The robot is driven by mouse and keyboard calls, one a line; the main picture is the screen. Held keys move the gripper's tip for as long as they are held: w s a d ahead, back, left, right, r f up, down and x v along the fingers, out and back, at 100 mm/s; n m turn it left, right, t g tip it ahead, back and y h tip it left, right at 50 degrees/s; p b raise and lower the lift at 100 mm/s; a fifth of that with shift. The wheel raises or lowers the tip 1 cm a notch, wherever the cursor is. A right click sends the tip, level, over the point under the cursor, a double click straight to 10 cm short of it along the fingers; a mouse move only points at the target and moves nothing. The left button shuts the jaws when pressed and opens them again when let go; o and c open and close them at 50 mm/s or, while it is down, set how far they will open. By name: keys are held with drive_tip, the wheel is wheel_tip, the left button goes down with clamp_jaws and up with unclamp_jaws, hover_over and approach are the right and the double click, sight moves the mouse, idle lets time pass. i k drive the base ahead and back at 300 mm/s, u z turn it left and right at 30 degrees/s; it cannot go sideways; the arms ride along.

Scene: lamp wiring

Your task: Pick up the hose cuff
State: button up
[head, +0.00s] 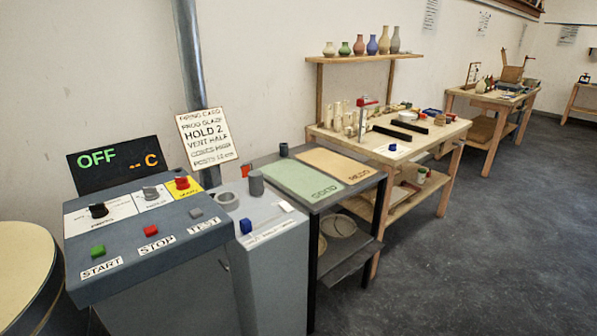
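A short dark grey cylinder (256,184), which looks like the hose cuff, stands upright on the grey cabinet (277,261) right of the control panel. A lighter grey round collar (227,201) sits to its left on the same top, apart from it. I cannot tell for certain which of the two is the hose cuff. My gripper is not in view.
The control panel (150,245) with buttons stands at the left, beside a round drum (27,270). A dark table with green (300,186) and tan mats adjoins the cabinet. A cluttered workbench (440,135) stands beyond. The floor (480,240) at right is clear.

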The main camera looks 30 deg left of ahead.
sight(255, 177)
drive_tip(key=u, duration=0.15)
drive_tip(key=i, duration=1.15)
drive_tip(key=u, duration=1.1)
drive_tip(key=i, duration=0.8)
drive_tip(key=u, duration=0.4)
drive_tip(key=k, duration=0.9)
drive_tip(key=u, duration=0.2)
drive_tip(key=i, duration=0.9)
drive_tip(key=z, duration=0.1)
